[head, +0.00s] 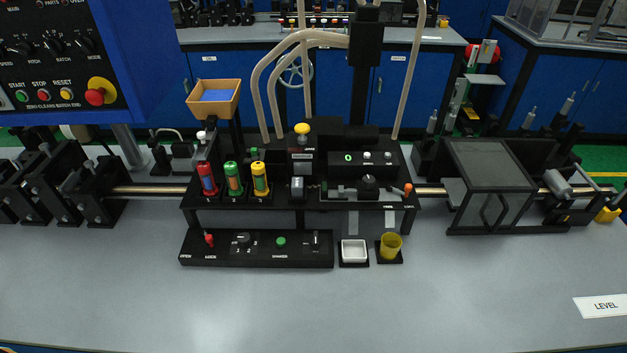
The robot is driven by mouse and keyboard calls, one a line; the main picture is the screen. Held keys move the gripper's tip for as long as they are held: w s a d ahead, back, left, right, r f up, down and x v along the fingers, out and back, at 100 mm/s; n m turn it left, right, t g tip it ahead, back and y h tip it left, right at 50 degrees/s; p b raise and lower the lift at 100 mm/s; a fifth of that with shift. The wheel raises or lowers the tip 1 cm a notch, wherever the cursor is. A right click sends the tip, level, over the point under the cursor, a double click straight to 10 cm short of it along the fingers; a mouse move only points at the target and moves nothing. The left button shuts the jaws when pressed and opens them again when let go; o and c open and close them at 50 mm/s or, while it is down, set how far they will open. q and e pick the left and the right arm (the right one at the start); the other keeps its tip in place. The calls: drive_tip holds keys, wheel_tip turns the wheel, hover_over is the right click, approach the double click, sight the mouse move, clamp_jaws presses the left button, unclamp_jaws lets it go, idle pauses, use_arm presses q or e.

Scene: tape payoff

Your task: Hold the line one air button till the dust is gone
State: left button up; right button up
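No button is readably marked as the line one air button. A round green button (280,242) sits on the low black control box (225,259) at the front of the machine, and its label is too small to read surely. A yellow mushroom-shaped knob (302,128) tops the middle of the black machine stand (337,203). A clear-panelled box (487,167) stands over the line at the right. I cannot make out any dust at this size. Neither of my grippers is in view.
A white tray (354,251) and a yellow cup (390,246) stand right of the control box. Red, green and yellow cylinders (234,179) stand on the machine. A blue control cabinet (140,60) overhangs the left. The grey bench front is clear except a LEVEL card (603,306).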

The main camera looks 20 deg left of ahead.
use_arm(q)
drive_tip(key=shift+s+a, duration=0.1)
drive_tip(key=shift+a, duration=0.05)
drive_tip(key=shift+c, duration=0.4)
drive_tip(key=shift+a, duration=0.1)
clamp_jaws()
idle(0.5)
